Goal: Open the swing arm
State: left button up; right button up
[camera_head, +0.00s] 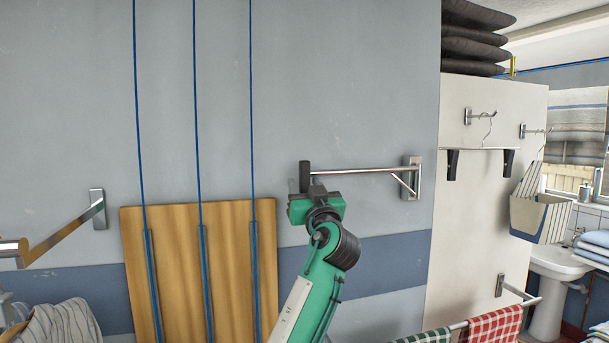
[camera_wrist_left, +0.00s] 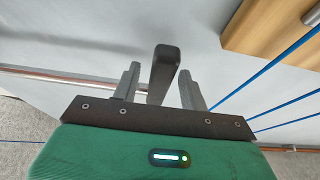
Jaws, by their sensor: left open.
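The swing arm (camera_head: 355,170) is a chrome bar on a wall bracket (camera_head: 412,178), stretching left from it, roughly along the grey wall. Its free end carries an upright black handle (camera_head: 305,174). My left gripper (camera_head: 301,190) is at that handle, at the bar's free end. In the left wrist view the black handle (camera_wrist_left: 164,68) stands between the two open fingers of my left gripper (camera_wrist_left: 159,82), with a gap visible on each side. The bar (camera_wrist_left: 60,77) runs off to the left there. My right gripper is in neither view.
A wooden board (camera_head: 185,275) with blue cords stands left of my arm. Another wall arm (camera_head: 65,237) juts out at far left. A white cabinet (camera_head: 480,220) with hooks is at right, and checked cloths (camera_head: 492,325) hang on a rail below.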

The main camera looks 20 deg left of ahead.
pick_arm(q)
jog(key=shift+w+a+r, duration=0.15)
jog(key=shift+w+a, duration=0.1)
jog(key=shift+w, duration=0.1)
grip_shut()
